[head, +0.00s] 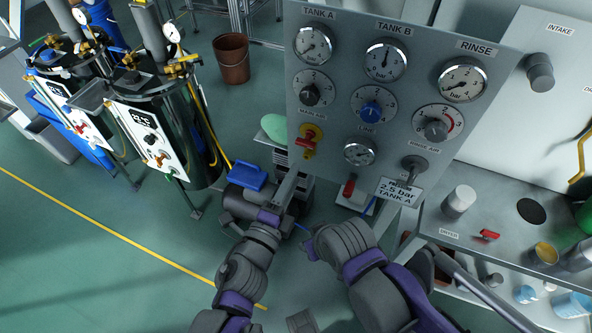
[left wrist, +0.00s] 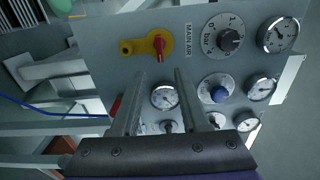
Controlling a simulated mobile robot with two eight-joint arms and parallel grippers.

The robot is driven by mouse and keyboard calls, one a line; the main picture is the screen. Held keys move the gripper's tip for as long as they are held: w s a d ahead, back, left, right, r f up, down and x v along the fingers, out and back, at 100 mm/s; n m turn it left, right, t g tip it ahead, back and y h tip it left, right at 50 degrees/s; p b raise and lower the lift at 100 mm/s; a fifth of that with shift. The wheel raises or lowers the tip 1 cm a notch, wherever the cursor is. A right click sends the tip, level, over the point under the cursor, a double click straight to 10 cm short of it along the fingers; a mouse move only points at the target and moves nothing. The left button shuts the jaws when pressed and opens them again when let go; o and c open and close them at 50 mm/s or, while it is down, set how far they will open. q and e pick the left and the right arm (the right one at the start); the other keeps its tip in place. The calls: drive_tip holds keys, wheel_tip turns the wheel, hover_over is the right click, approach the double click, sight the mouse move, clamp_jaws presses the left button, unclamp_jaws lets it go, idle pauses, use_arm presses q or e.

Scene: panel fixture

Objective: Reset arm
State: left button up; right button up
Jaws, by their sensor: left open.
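The grey gauge panel (head: 335,110) stands in front of me with round gauges, a grey main-air knob (head: 310,95), a blue knob (head: 370,111) and a rinse-air knob (head: 436,131). A yellow valve with a red handle (head: 307,142) sits at its lower left. My left gripper (head: 287,187) is below that valve, near the panel's lower left corner. In the left wrist view its two fingers (left wrist: 160,75) are apart and point at the panel, with nothing between them but a small gauge (left wrist: 165,96) behind. My right arm shows at the lower middle, but its gripper does not.
A white card (head: 399,191) reading "2.5 bar TANK A" hangs below the panel. A metal bench (head: 485,215) with a cup and a red valve is at the right. Two tanks on stands (head: 160,110) and a brown bucket (head: 232,60) stand at the left. Green floor is open at lower left.

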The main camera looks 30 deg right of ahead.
idle(0.4)
use_arm(q)
drive_tip(key=w+a+n+t+y+p, duration=0.1)
drive_tip(key=w+a+n+y+p, duration=0.15)
drive_tip(key=a+n+y, duration=0.65)
drive_tip(key=w+a+n+t+y+p, duration=0.15)
drive_tip(key=w+a+n, duration=0.35)
drive_tip(key=a, duration=0.9)
drive_tip(key=s+a+f+n+g+y+p, duration=0.2)
drive_tip(key=s+a+n+g, duration=0.6)
drive_tip(key=s+a+n, duration=0.4)
drive_tip(key=s+n+y+p, duration=0.1)
drive_tip(key=s+n+p, duration=0.1)
drive_tip(key=s, duration=0.1)
drive_tip(key=shift+s+f+g, duration=0.25)
drive_tip(key=shift+f+g, duration=0.1)
drive_tip(key=shift+w+d, duration=0.1)
